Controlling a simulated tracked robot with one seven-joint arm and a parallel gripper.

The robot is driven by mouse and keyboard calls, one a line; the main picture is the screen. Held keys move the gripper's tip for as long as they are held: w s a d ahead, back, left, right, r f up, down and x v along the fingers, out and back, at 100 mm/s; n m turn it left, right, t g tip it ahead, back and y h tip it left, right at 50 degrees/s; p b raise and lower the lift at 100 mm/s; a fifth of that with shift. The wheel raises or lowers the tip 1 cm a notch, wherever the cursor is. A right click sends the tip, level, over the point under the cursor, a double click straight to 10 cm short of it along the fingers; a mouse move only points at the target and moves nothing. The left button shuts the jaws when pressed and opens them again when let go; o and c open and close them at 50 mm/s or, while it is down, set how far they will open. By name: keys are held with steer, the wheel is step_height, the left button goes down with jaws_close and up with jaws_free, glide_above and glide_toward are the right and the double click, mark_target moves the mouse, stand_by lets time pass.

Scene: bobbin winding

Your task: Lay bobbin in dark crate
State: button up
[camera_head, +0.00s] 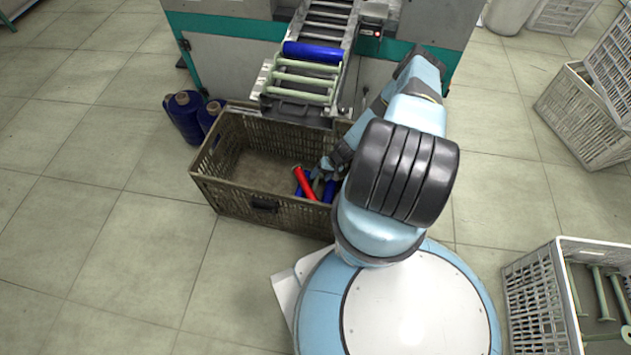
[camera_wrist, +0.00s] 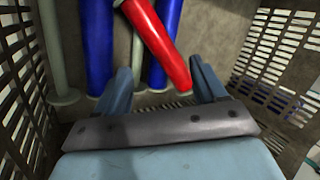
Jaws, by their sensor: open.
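The dark crate (camera_head: 225,188) stands on the floor in front of the machine. A red bobbin (camera_head: 305,184) lies tilted in its right part, on or against blue bobbins (camera_head: 329,191). My gripper (camera_head: 322,176) is down inside the crate at these bobbins. In the wrist view my gripper (camera_wrist: 165,85) is open. The red bobbin (camera_wrist: 158,45) passes slantwise near the right finger, with one end close to the gap. A blue bobbin (camera_wrist: 98,45) lies to the left, and a pale empty one (camera_wrist: 52,50) beside it. Whether the fingers touch any bobbin I cannot tell.
A blue bobbin (camera_head: 313,52) lies on the machine's chute (camera_head: 298,95), above pale rods or empty bobbins. Blue spools (camera_head: 184,114) stand left of the crate. A white crate (camera_head: 538,305) with green bobbins is at lower right. The left part of the dark crate is bare.

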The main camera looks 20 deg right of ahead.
steer(key=shift+v, duration=1)
steer(key=shift+r, duration=0.1)
